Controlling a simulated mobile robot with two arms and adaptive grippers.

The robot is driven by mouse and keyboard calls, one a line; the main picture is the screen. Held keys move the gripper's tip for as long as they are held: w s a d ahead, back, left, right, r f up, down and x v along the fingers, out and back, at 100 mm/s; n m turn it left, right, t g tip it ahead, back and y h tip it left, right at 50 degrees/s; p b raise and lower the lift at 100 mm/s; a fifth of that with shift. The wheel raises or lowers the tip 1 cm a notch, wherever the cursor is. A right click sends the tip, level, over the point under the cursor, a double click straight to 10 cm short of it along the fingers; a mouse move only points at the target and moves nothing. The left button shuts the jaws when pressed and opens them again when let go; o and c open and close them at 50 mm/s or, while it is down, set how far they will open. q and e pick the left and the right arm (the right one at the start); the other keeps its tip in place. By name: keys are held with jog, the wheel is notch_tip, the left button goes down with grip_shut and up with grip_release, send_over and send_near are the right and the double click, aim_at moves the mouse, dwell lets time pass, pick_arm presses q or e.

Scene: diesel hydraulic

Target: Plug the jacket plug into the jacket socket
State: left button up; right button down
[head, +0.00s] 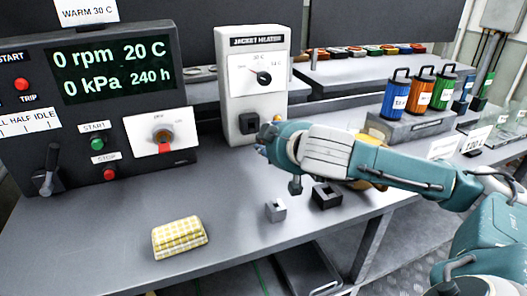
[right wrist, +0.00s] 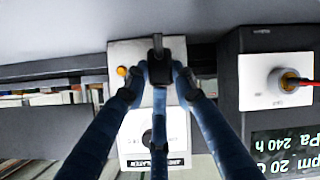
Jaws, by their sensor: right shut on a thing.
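The jacket heater (head: 254,75) is an upright light-grey box at the back of the bench, with a dial. The jacket socket (head: 249,122) is a dark square block low on its front. My right gripper (head: 266,142) is in front of the heater's lower part, close to the socket. In the right wrist view, where the heater (right wrist: 145,125) appears upside down, my right fingers (right wrist: 158,82) close around a dark piece, the jacket plug (right wrist: 157,48). The plug overlaps the socket area there, so I cannot tell whether they touch. My left gripper is not in view.
A control panel (head: 100,60) with a lever stands at the left. A yellow checked cloth (head: 180,238), a small grey block (head: 275,210) and a black block (head: 326,196) lie on the bench. Coloured canisters (head: 420,92) stand at the right.

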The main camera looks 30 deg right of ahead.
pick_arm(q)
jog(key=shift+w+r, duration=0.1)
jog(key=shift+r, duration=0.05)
pick_arm(e)
jog(key=w, duration=0.3)
jog(key=shift+w+d+r, duration=0.1)
jog(key=shift+w+d, duration=0.05)
jog(key=shift+d, duration=0.25)
jog(key=shift+w+d+p, duration=0.2)
jog(key=shift+w+p, duration=0.2)
jog(key=shift+w, duration=0.4)
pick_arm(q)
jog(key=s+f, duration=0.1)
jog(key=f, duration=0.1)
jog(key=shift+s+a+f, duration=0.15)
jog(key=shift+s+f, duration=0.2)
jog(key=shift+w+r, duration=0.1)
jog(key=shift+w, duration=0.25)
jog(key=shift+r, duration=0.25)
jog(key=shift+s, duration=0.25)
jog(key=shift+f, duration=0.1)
